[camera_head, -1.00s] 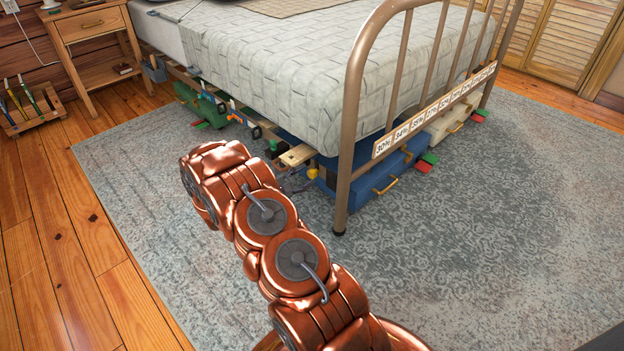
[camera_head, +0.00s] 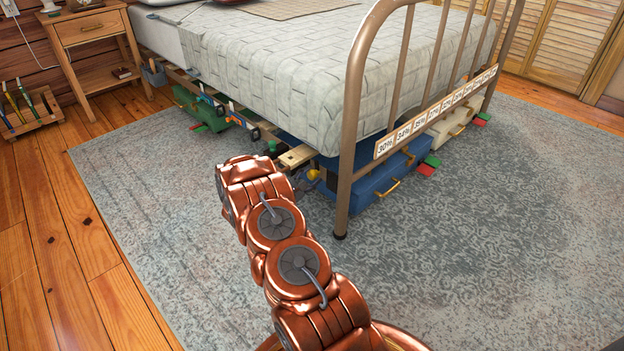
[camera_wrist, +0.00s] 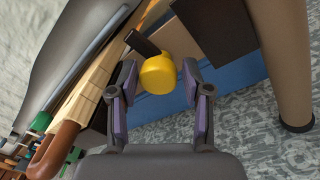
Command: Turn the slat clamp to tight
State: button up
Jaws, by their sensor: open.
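A yellow round knob (camera_wrist: 158,76) with a dark bar (camera_wrist: 141,42) beside it shows in the wrist view, at the wooden bed rail; it looks like the slat clamp. In the head view the yellow knob (camera_head: 314,174) is small, under the bed's near corner. My gripper (camera_wrist: 160,72) is open, with one finger on each side of the knob. I cannot tell whether either finger touches it. In the head view my gripper (camera_head: 303,183) is partly hidden behind my copper arm. The clamp's setting cannot be read.
The metal bed leg (camera_wrist: 287,65) stands close on the right in the wrist view. A blue case (camera_head: 375,178) lies under the bed behind the knob. A wooden slat end (camera_head: 296,156) juts out above. An orange-brown curved handle (camera_wrist: 55,150) is at lower left. The rug (camera_head: 150,220) is clear.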

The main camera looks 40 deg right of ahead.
jog(key=shift+d, duration=0.4)
jog(key=shift+c, duration=0.2)
jog(key=c, duration=0.8)
jog(key=shift+r, duration=0.1)
jog(key=shift+c, duration=0.2)
